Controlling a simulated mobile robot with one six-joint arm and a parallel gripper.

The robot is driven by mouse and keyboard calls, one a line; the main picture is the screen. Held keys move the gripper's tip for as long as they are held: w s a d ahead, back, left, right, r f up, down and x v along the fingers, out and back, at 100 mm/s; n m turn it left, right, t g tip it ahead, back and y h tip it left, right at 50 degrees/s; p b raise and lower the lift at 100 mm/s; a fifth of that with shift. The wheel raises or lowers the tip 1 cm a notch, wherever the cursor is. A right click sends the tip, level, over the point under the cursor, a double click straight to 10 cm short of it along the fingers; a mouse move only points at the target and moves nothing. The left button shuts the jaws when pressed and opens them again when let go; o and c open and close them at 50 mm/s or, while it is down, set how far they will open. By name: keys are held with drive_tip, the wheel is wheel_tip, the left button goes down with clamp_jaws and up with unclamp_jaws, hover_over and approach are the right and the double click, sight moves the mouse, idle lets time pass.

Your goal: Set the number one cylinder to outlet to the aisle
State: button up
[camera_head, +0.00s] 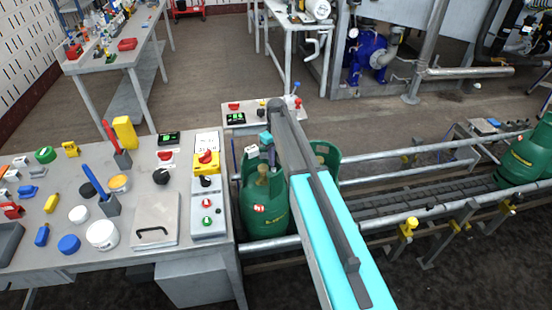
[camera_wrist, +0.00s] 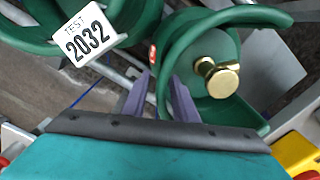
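A green gas cylinder (camera_head: 265,205) with a small red-and-white label stands at the left end of the conveyor, beside the workbench. The label's number is too small to read surely. A second green cylinder (camera_head: 328,155) stands behind it, partly hidden by my arm. In the wrist view a green collar (camera_wrist: 172,50) surrounds a brass valve (camera_wrist: 217,76), whose round end points right. My gripper (camera_wrist: 160,78) is open, its two grey-purple fingers at the near left part of this collar, with the collar's edge apparently between them. Contact cannot be told.
Another cylinder collar (camera_wrist: 40,42) with a white "TEST 2032" tag (camera_wrist: 84,34) is close on the left. The workbench (camera_head: 130,215) holds tools and a switch panel (camera_head: 207,190). Conveyor rails (camera_head: 440,210) run right to another green cylinder (camera_head: 525,158).

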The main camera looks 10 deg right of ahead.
clamp_jaws()
drive_tip(key=shift+w, duration=0.1)
idle(1.2)
